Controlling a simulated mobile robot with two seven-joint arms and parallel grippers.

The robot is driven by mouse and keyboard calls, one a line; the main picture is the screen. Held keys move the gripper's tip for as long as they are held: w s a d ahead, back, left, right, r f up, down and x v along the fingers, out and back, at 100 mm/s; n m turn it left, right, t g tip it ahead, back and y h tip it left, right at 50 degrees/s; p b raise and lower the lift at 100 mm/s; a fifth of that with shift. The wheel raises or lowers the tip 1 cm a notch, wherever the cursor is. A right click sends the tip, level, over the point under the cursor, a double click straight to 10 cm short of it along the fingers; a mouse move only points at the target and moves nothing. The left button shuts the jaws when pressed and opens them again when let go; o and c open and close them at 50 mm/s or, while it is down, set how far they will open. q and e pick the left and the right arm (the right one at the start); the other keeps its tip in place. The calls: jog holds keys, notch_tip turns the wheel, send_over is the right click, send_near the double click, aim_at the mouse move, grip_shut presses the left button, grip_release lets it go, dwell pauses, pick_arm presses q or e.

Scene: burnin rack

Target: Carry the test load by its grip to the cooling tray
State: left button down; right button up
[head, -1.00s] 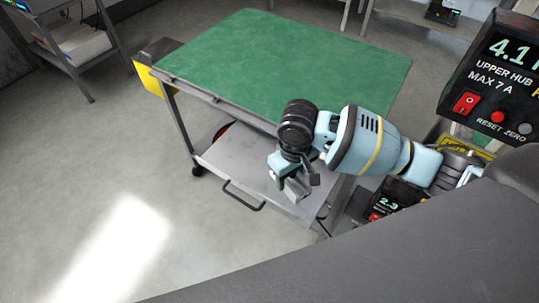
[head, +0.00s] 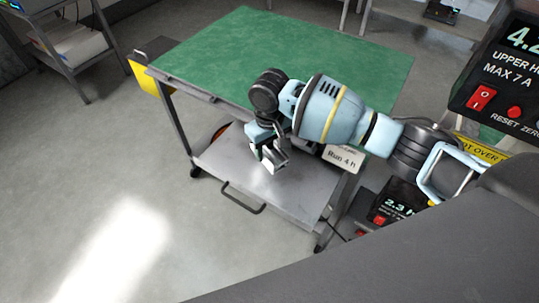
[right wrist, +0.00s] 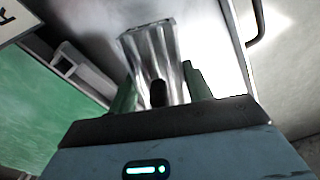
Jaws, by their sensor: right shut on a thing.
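My right gripper (head: 268,148) is shut on a silver ribbed metal block, the test load (head: 277,160). In the right wrist view the load (right wrist: 155,52) sits between my right gripper's fingers (right wrist: 158,88), with a small dark part at its near end; its grip is mostly hidden. The gripper holds the load over a grey metal tray-like lower shelf (head: 225,165) with a dark front handle (head: 245,205). I cannot tell for sure whether this is the cooling tray, or how high above it the load is. My left gripper is not in view.
A green-topped cart (head: 290,55) stands over the metal shelf. A sign reading "Run 4 h" (head: 342,159) is behind my right arm. Meter units with red switches, upper (head: 508,85) and lower (head: 390,205), stand at right. The floor at left (head: 90,180) is clear.

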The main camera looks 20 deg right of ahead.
aim_at(269, 156)
notch_tip(269, 156, down, 3)
jog(key=shift+r, duration=0.1)
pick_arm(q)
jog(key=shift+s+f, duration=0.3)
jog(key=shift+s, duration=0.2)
pick_arm(e)
jog(key=shift+f, duration=0.3)
jog(key=shift+f, duration=0.1)
jog(key=o, duration=1.1)
jog(key=shift+s+f, duration=0.1)
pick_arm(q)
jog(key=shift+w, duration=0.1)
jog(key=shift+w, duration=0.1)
